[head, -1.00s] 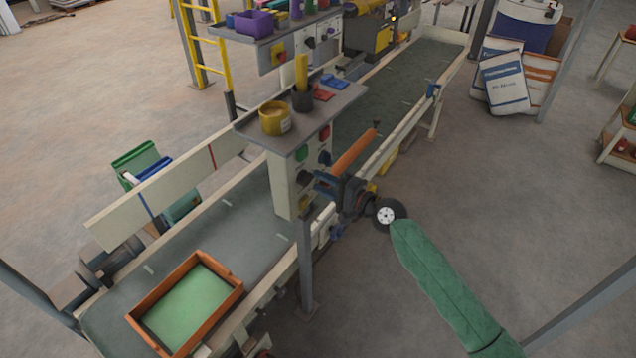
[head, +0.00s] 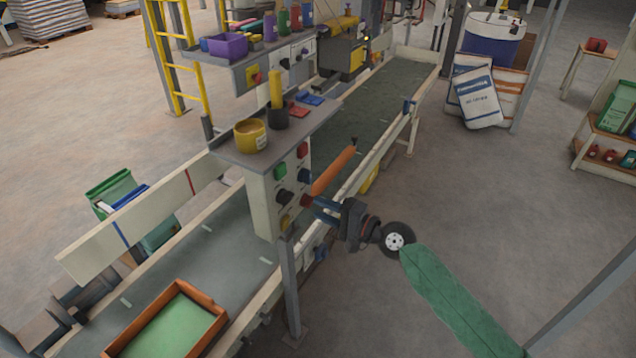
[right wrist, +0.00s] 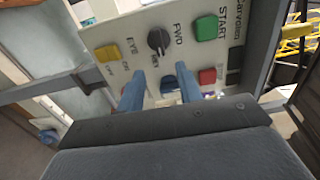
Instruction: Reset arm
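The grey-white control panel (head: 262,200) stands beside the conveyor and carries several buttons and knobs. In the right wrist view its face shows a green START button (right wrist: 206,28), a black FWD knob (right wrist: 158,41), a yellow button (right wrist: 107,53), a red button (right wrist: 207,76) and a dark blue control (right wrist: 168,84). My right gripper (head: 316,204) is at the panel's lower right side. In the right wrist view its two blue fingers (right wrist: 160,88) are apart, with the dark blue control showing between them; contact cannot be told. An orange bar (head: 334,171) slants just above the gripper. My left gripper is out of view.
The conveyor (head: 385,100) runs from front left to back right, with an orange-rimmed green tray (head: 218,318) at its near end. A shelf (head: 240,150) above the panel holds a yellow pot (head: 250,135). Sacks (head: 478,98) stand at the back right. Floor to the right is open.

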